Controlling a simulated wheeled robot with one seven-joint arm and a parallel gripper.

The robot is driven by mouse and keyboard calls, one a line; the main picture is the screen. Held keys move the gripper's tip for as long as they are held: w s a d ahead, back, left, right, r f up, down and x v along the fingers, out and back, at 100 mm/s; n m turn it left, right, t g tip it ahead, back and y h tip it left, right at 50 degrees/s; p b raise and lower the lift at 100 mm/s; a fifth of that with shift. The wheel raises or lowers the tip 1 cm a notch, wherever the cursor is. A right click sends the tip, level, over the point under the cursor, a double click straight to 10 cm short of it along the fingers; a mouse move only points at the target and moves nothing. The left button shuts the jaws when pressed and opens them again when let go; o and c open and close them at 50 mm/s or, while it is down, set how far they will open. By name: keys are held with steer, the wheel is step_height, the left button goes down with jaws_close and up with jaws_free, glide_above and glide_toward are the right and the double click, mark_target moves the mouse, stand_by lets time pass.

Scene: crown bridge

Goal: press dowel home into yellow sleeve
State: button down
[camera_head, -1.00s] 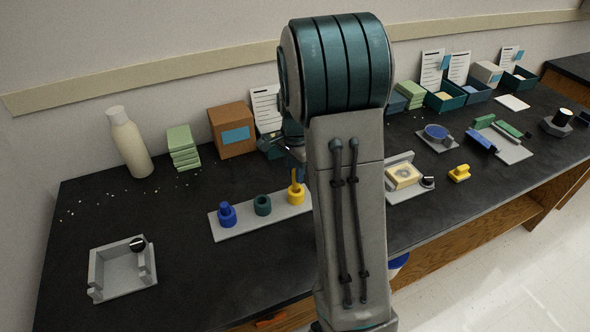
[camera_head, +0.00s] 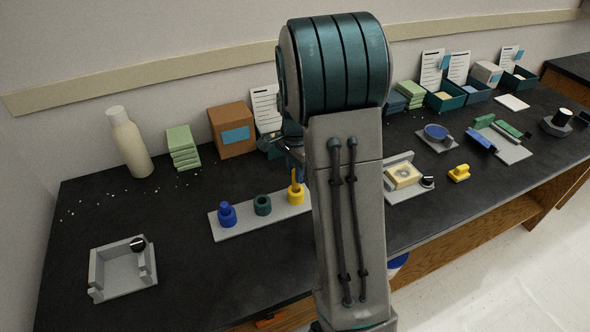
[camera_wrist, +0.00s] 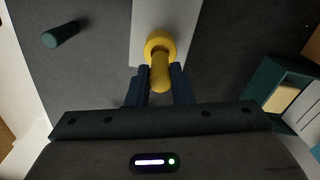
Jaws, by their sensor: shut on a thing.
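The yellow sleeve (camera_head: 296,197) stands at the right visible end of a pale grey base strip. The yellow dowel (camera_wrist: 160,78) stands in the mouth of the yellow sleeve (camera_wrist: 160,44), with a good length of it above the rim. My gripper (camera_wrist: 160,86) is shut on the dowel, with one dark finger on each side. In the head view the fingers are small and partly hidden by my arm. How deep the dowel sits inside the sleeve is hidden.
On the same strip (camera_head: 236,232) are a blue sleeve with a blue dowel (camera_head: 227,213) and an empty teal sleeve (camera_head: 263,205). A teal dowel (camera_wrist: 61,34) lies apart on the bench. An orange-brown box (camera_head: 232,130) stands behind. A teal bin (camera_wrist: 275,90) is at right.

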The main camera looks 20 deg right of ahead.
mark_target(295, 187)
steer(key=shift+f+b, duration=1.5)
steer(key=shift+f, duration=0.7)
steer(key=c, duration=1.2)
jaws_free()
step_height(295, 187, up, 14)
steer(key=shift+f, duration=0.1)
steer(key=s+a+n+t, duration=0.1)
steer(key=s+a+n, duration=0.4)
steer(key=s, duration=0.5)
steer(key=s+a+n+t+p, duration=0.1)
steer(key=s+a+n, duration=0.4)
steer(key=s+n, duration=0.4)
steer(key=shift+s+n+t, duration=0.4)
steer(key=shift+s, duration=0.3)
